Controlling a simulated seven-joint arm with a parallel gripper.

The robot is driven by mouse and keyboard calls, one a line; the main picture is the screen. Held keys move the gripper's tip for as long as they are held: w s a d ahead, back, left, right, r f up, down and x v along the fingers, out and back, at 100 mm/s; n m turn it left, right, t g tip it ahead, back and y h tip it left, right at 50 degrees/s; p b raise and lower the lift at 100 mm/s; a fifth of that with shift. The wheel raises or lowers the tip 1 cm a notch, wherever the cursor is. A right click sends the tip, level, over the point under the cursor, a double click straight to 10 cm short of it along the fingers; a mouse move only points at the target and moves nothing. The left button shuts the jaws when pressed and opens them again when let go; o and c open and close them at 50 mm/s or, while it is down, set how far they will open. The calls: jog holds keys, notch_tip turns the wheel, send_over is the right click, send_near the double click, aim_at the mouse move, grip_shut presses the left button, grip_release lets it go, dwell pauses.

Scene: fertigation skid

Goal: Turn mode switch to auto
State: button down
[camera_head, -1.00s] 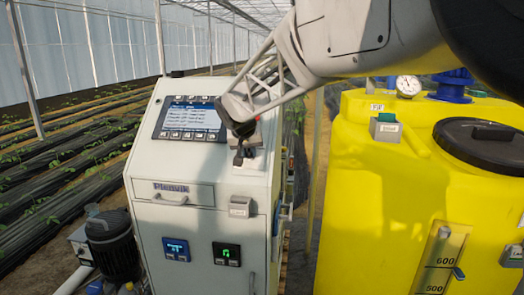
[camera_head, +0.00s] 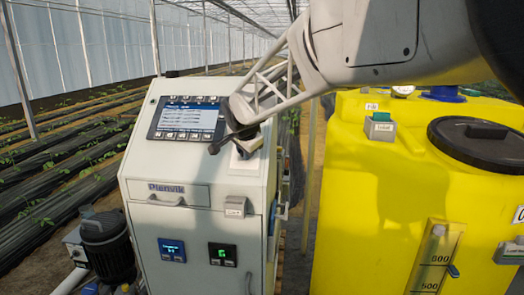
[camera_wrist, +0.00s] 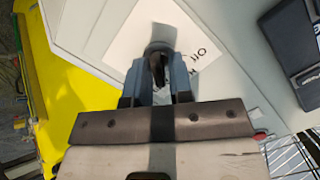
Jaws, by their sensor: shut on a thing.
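The mode switch is a dark knob (camera_wrist: 158,66) on a pale label plate (camera_wrist: 125,50) in the wrist view. Part of the lettering shows to the right of the knob; the rest is hidden. My gripper (camera_wrist: 157,76) has its two fingers closed on either side of the knob. In the head view my gripper (camera_head: 241,149) is at the upper right of the white control cabinet (camera_head: 196,222), right of its screen, and covers most of the switch. I cannot read which position the knob points to.
The cabinet's lit screen (camera_head: 188,118) is close to the left of my gripper. A yellow tank (camera_head: 370,200) with a black lid (camera_head: 480,143) stands to the right. A dark pump (camera_head: 107,245) stands at lower left.

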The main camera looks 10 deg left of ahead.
jog(key=shift+m, duration=0.5)
jog(key=c, duration=1.2)
grip_release()
jog(key=shift+v, duration=3.9)
jog(key=shift+s+d, duration=0.1)
